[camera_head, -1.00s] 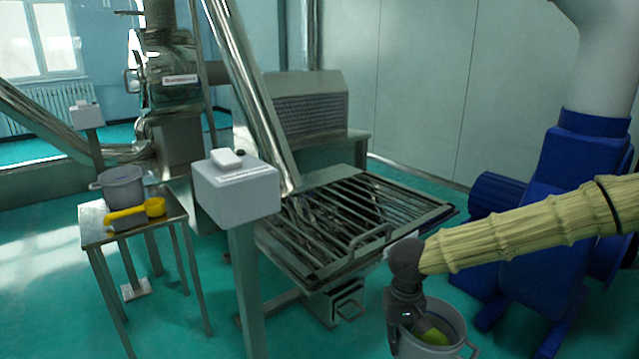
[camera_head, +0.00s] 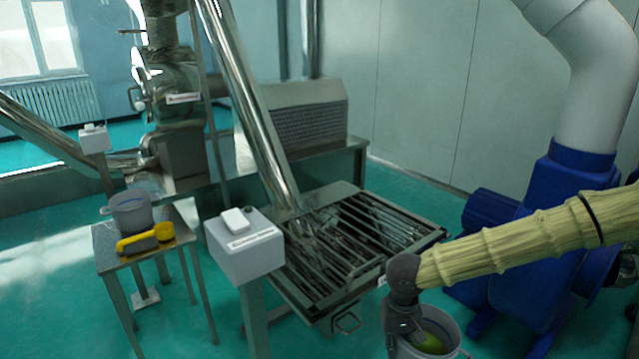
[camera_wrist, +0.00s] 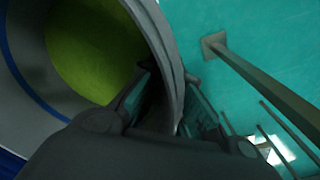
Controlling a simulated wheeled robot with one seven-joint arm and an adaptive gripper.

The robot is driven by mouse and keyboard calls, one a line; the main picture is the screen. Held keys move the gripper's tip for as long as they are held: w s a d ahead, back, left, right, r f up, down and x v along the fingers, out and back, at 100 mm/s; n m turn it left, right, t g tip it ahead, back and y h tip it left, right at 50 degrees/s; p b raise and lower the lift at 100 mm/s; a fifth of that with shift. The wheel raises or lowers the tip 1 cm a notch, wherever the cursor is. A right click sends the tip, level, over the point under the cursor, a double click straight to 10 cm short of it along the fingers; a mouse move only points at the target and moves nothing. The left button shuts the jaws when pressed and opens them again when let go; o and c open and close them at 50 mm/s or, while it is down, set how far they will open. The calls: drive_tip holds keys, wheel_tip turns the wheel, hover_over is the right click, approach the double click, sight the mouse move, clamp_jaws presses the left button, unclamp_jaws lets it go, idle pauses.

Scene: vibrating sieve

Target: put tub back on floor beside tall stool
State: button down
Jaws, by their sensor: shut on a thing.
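A grey tub (camera_head: 447,328) with something yellow-green inside hangs at the lower right of the head view. My gripper (camera_head: 396,345) is shut on the tub's rim at its left side. In the wrist view the tub's wall (camera_wrist: 160,45) runs between the two fingers of my gripper (camera_wrist: 170,105), and the yellow-green content (camera_wrist: 95,50) shows inside. The tub's bottom is cut off, so its height above the floor cannot be told. A tall stool (camera_head: 180,232) with a metal top stands at the left of the head view.
On the stool are another grey tub (camera_head: 131,212) and a yellow scoop (camera_head: 146,238). A grey box on a post (camera_head: 243,250) and the slatted sieve (camera_head: 350,240) stand between stool and gripper. A blue machine (camera_head: 545,215) is at right. Green floor (camera_head: 40,290) is bare at left.

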drive_tip(key=shift+s+r+p, duration=0.35)
drive_tip(key=shift+r+p, duration=1.55)
drive_tip(key=shift+p, duration=1)
drive_tip(key=shift+s+r+p, duration=0.35)
drive_tip(key=shift+r+p, duration=1.55)
drive_tip(key=shift+p, duration=1)
drive_tip(key=shift+s+r+p, duration=0.35)
drive_tip(key=shift+r+p, duration=1.55)
drive_tip(key=shift+p, duration=1)
